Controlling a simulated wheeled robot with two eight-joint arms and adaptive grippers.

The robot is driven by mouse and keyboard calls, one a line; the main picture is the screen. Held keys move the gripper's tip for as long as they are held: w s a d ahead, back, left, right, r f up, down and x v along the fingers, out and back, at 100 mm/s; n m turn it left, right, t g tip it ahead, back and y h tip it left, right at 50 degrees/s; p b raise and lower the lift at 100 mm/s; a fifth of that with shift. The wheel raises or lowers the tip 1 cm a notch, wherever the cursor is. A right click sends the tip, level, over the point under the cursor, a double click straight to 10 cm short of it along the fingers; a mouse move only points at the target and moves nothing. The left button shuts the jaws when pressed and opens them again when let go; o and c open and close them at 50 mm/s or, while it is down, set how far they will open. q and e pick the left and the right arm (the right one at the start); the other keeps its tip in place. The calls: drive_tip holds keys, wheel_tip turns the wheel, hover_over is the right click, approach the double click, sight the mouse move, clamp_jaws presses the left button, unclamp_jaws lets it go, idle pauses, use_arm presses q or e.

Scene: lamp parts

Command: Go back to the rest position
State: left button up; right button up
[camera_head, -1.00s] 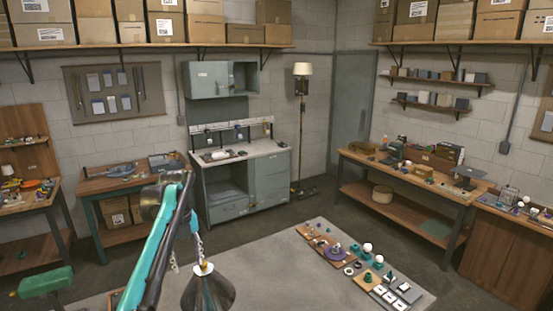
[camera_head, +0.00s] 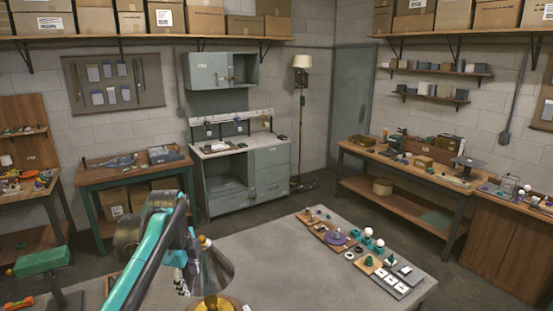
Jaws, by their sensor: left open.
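A metal cone lampshade (camera_head: 217,268) with a gold top stands near the table's front, at the bottom of the head view. A gold round piece (camera_head: 212,304) shows below it, cut off by the lower edge. My left arm comes in from the lower left and bends down beside the shade. My left gripper (camera_head: 182,285) is open, just left of the shade and partly hidden by my own arm. I see nothing held in it. I cannot tell whether it touches the shade. My right gripper is not in view.
The grey table (camera_head: 270,260) is bare in its middle. Lamp parts on trays (camera_head: 338,247) line its right side. A green stool (camera_head: 42,261) stands at the left. A workbench (camera_head: 130,172), a grey cabinet (camera_head: 240,175) and a right bench (camera_head: 400,175) stand behind.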

use_arm(q)
drive_tip(key=s+d+f+n+t+b, duration=0.2)
drive_tip(key=s+f+n+b, duration=0.5)
drive_tip(key=f, duration=0.7)
drive_tip(key=s+d+f+n+t+b, duration=0.2)
drive_tip(key=s+f+n+b, duration=0.6)
drive_tip(key=s+f+n, duration=0.4)
wheel_tip(320, 180, down, 3)
drive_tip(key=shift+s+d+r+t, duration=0.1)
drive_tip(key=shift+s+d+t, duration=0.25)
drive_tip(key=shift+s, duration=0.55)
drive_tip(key=shift+a, duration=0.1)
